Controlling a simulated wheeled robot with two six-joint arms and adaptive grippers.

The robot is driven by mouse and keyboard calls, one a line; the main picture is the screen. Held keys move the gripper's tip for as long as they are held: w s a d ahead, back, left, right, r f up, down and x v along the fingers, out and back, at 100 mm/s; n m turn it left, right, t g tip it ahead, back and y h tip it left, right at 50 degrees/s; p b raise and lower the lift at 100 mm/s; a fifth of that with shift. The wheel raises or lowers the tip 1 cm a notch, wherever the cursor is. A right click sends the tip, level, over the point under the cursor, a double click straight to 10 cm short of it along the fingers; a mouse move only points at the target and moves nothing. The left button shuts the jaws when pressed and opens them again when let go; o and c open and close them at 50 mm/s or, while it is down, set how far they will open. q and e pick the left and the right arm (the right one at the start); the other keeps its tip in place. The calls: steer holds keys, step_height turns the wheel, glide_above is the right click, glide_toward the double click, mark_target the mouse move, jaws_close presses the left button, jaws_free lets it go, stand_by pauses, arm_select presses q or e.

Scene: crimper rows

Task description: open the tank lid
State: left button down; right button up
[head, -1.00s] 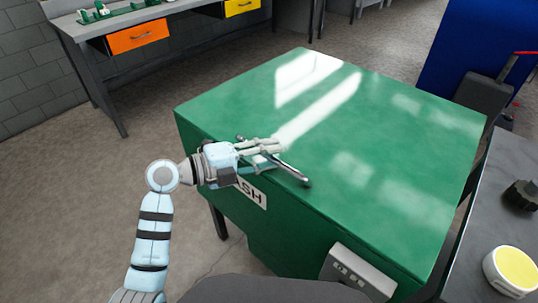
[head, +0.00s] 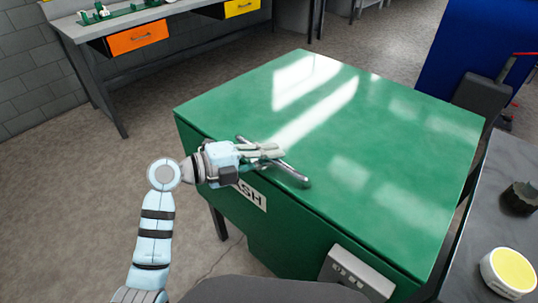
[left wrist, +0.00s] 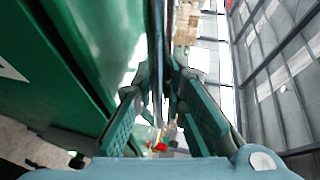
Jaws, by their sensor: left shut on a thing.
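The green tank lid (head: 390,125) lies flat and closed on the green tank (head: 300,235), which has a partly covered white label on its front. A metal bar handle (head: 293,175) runs along the lid's front edge. My left gripper (head: 277,153) is at this handle and shut on it; the fingers cover its middle. In the left wrist view the dark bar (left wrist: 157,60) runs between my fingers, with the green lid to the left. My right gripper is not in view.
A grey control box (head: 357,272) sits on the tank's front. A dark side table (head: 480,235) at right holds a yellow-topped round tub (head: 510,271) and a dark knob-like piece (head: 520,197). A workbench (head: 100,25) with drawers stands at the back left.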

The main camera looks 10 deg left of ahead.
arm_select(q)
steer(key=w+d+r+g+y+p, duration=0.1)
steer(key=w+d+r+p, duration=0.2)
steer(key=r+p, duration=0.5)
steer(key=w+d+r+y+p, duration=0.1)
steer(key=w+r+p, duration=0.4)
steer(key=r, duration=1)
steer(key=w+d+r+n+g+y+p, duration=0.1)
steer(key=w+d+r+p, duration=0.2)
steer(key=r+p, duration=0.7)
step_height(320, 180, up, 2)
steer(key=shift+w+d+r+g+p, duration=0.1)
steer(key=shift+w+d+g+p, duration=0.25)
steer(key=shift+d, duration=0.45)
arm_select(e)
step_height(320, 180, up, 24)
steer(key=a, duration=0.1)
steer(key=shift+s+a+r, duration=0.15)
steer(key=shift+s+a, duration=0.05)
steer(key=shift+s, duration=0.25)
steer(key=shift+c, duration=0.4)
